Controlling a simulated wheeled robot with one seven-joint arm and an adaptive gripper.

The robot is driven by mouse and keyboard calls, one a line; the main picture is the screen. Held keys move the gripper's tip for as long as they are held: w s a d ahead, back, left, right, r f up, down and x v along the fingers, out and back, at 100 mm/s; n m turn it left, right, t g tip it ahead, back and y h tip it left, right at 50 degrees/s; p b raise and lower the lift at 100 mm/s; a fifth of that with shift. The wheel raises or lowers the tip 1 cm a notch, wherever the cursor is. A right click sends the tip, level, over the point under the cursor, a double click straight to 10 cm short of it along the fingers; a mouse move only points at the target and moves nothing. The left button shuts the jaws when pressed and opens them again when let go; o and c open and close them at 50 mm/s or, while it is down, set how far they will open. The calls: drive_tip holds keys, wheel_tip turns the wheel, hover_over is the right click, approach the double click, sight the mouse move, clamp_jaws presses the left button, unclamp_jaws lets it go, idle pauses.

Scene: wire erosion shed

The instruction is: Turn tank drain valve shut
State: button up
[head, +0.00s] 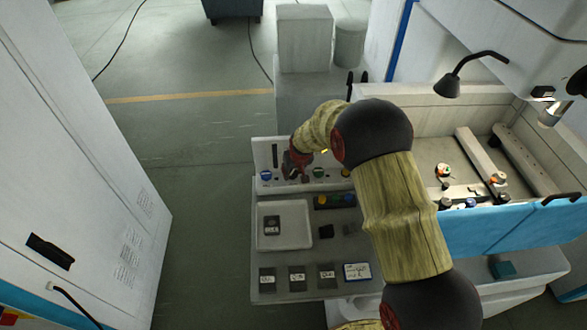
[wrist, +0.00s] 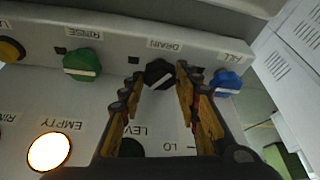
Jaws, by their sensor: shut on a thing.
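The drain valve knob (wrist: 158,74) is black and sits on a white panel under the DRAIN label, which reads upside down in the wrist view. My gripper (wrist: 160,82) has one finger on each side of this knob and is shut on it. A pale pointer line on the knob looks slanted, but its exact angle is hard to tell. In the head view my gripper (head: 298,166) is at the upright white panel (head: 262,152), and it hides the drain knob there.
A green RINSE knob (wrist: 82,66) and a blue FILL knob (wrist: 226,82) flank the drain knob closely. An EMPTY lamp (wrist: 49,151) is lit. A shallow tray (head: 298,241) lies on the bench before the panel. A tall white cabinet (head: 85,150) stands left, beyond open floor.

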drive_tip(key=shift+a+f+m+h+b, duration=0.15)
drive_tip(key=shift+m+h+b, duration=0.25)
drive_tip(key=shift+m+b, duration=0.5)
drive_tip(key=m+b, duration=0.1)
drive_tip(key=b, duration=0.1)
drive_tip(key=m+h+b, duration=0.1)
drive_tip(key=m+b, duration=0.1)
drive_tip(key=b, duration=0.1)
drive_tip(key=shift+a+f, duration=0.1)
drive_tip(key=shift+f, duration=0.1)
drive_tip(key=m+b, duration=0.2)
drive_tip(key=m+h+b, duration=0.1)
drive_tip(key=b, duration=0.2)
drive_tip(key=shift+a+r+m+b, duration=0.1)
drive_tip(key=shift+r+m+b, duration=0.1)
drive_tip(key=shift+m+b, duration=0.2)
drive_tip(key=shift+r, duration=0.1)
drive_tip(key=o, duration=0.9)
drive_tip(key=v, duration=1.2)
drive_tip(key=shift+w+a, duration=0.25)
drive_tip(key=shift+a, duration=0.05)
